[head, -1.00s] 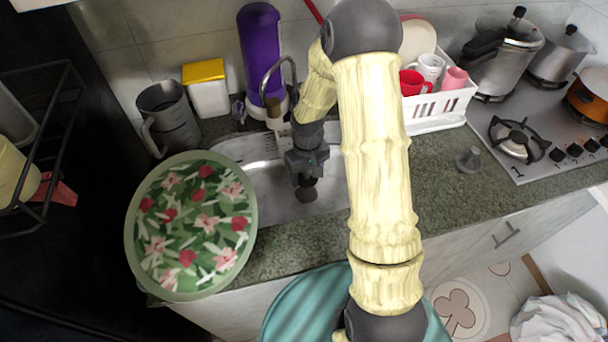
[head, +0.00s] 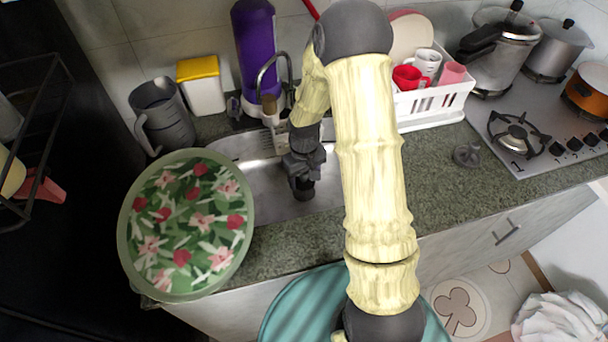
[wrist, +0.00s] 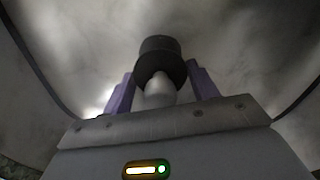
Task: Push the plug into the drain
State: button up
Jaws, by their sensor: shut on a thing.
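My gripper (head: 302,172) points down into the metal sink (head: 262,190). In the wrist view its two purple fingers are shut on the pale stem of the plug (wrist: 159,65). The plug has a dark, wide round part just beyond the fingertips and a dark end past it. In the head view the dark plug (head: 304,192) shows just under the gripper, low over the sink floor. I cannot tell whether it touches the floor. The drain is not clearly visible; the plug and gripper may hide it.
A flowered round lid or tray (head: 187,228) covers the sink's left side. The faucet (head: 262,78) and a purple bottle (head: 256,50) stand behind. A white dish rack (head: 435,102) is at the right. A small grey object (head: 466,154) lies on the otherwise clear right counter.

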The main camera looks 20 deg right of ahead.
aim_at(304, 184)
jog(key=shift+f+b, duration=1.05)
jog(key=shift+f, duration=0.75)
jog(key=shift+r, duration=0.25)
jog(key=shift+p, duration=0.3)
jog(key=shift+d, duration=0.2)
jog(key=shift+a, duration=0.25)
jog(key=shift+d, duration=0.1)
jog(key=shift+f+b, duration=0.35)
jog(key=shift+f, duration=0.45)
jog(key=shift+r+p, duration=0.55)
jog(key=shift+r, duration=0.05)
jog(key=shift+f+b, duration=0.5)
jog(key=shift+f, duration=0.25)
